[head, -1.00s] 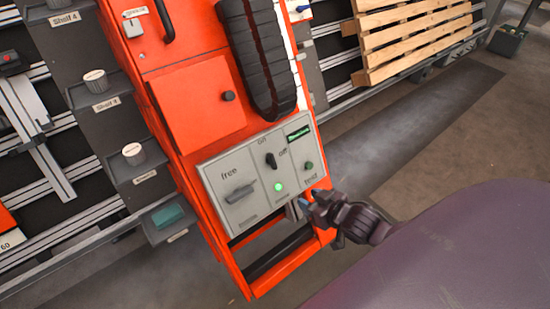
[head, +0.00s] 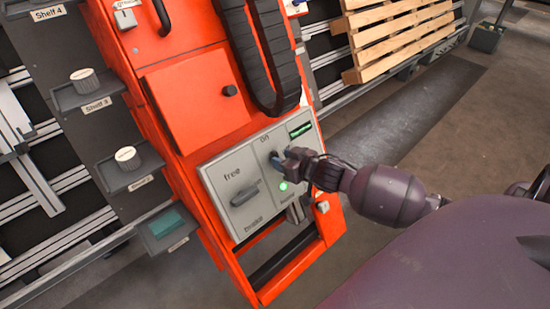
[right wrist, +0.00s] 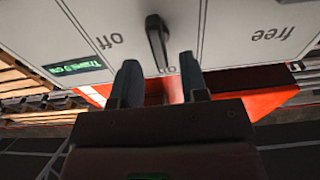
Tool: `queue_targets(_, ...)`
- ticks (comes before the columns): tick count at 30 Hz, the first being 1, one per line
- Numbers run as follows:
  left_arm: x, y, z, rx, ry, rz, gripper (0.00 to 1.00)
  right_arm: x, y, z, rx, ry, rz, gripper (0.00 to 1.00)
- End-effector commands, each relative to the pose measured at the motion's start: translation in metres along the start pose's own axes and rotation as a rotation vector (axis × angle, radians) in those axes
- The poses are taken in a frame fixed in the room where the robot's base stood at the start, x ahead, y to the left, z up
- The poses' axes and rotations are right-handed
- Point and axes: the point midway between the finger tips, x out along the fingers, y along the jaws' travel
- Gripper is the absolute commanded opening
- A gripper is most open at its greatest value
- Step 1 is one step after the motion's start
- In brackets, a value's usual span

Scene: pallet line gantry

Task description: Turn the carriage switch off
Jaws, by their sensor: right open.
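The carriage switch is a black bar handle on a grey control panel (head: 225,172). In the right wrist view the switch (right wrist: 157,42) shows clearly, with its near end toward the "on" label and "off" to its left. My left gripper is not in view.
The panel also carries a grey "free" handle (head: 244,195), a lit green lamp (head: 283,186) and a green display (head: 300,130). A black cable chain (head: 268,60) hangs above. Shelves with white knobs (head: 125,154) stand left. A wooden pallet (head: 400,40) lies behind.

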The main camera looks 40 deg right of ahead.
Motion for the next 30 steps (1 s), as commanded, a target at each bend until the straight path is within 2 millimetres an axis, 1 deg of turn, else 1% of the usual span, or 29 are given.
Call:
queue_targets(1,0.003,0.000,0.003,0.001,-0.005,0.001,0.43,0.008,0.000,0.004,-0.001,-0.005,0.000,0.40)
queue_targets(3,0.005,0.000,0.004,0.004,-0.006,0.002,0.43,0.016,0.000,0.003,-0.002,-0.003,0.000,0.40)
queue_targets(7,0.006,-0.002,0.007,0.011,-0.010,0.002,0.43,0.027,0.000,0.002,-0.001,-0.002,0.000,0.40)
queue_targets(12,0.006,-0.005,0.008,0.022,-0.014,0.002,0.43,0.033,0.000,0.000,-0.001,0.000,0.000,0.40)
queue_targets(20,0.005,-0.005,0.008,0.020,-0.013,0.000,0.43,0.033,0.000,0.000,-0.001,0.000,0.000,0.40)
queue_targets(27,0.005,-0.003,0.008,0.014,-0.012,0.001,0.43,0.033,0.000,0.000,-0.001,0.000,0.000,0.04)
queue_targets(28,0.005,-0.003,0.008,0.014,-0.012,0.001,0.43,0.033,0.000,0.000,-0.001,0.000,0.000,0.00)
queue_targets(30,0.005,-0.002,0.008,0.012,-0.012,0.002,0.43,0.033,0.000,0.000,-0.001,0.000,0.000,0.00)
